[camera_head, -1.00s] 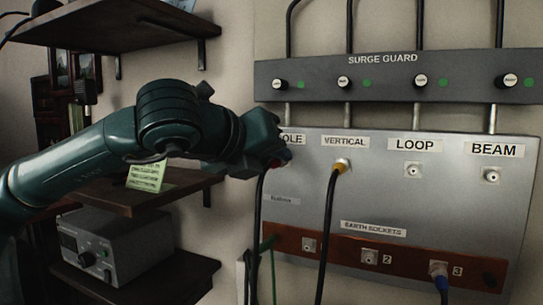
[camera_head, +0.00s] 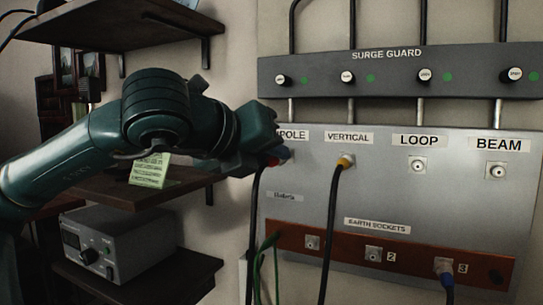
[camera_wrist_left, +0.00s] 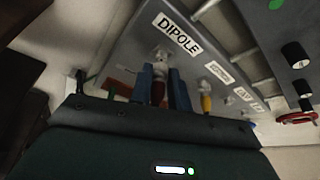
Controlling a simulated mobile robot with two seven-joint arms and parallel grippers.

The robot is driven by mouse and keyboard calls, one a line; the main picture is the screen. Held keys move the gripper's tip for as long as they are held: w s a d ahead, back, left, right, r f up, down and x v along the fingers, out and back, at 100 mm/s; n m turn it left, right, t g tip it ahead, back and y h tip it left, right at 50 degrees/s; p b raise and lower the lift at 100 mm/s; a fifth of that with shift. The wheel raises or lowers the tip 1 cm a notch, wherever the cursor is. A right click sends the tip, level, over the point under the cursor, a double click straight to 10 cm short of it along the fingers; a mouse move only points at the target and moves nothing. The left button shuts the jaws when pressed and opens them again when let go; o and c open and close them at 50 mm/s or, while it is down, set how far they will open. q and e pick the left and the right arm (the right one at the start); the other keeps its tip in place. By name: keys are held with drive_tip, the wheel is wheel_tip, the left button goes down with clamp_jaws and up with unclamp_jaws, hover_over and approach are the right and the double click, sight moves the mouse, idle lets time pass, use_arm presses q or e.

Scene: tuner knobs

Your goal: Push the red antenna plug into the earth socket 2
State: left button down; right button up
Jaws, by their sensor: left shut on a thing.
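My left gripper (camera_head: 281,155) is at the DIPOLE socket on the grey panel, under its label. In the left wrist view its blue fingers (camera_wrist_left: 164,86) are shut on the red antenna plug (camera_wrist_left: 158,92). The plug points at the DIPOLE socket (camera_wrist_left: 162,54); I cannot tell whether its tip is in the socket or just clear of it. In the head view the plug (camera_head: 271,160) is mostly hidden by the gripper, and a black cable hangs below. Earth socket 2 (camera_head: 373,254) is empty, on the red-brown strip lower right of the gripper. My right gripper is out of view.
A yellow plug (camera_head: 345,162) sits in VERTICAL, its cable hanging past the strip. A blue plug (camera_head: 445,267) is in earth socket 3. LOOP (camera_head: 417,165) and BEAM (camera_head: 496,170) are empty. The surge guard (camera_head: 400,75) is above; shelves (camera_head: 130,192) stand left.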

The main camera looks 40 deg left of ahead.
use_arm(q)
drive_tip(key=shift+s+d+b, duration=0.3)
drive_tip(key=shift+s+b, duration=0.15)
drive_tip(key=shift+s, duration=0.5)
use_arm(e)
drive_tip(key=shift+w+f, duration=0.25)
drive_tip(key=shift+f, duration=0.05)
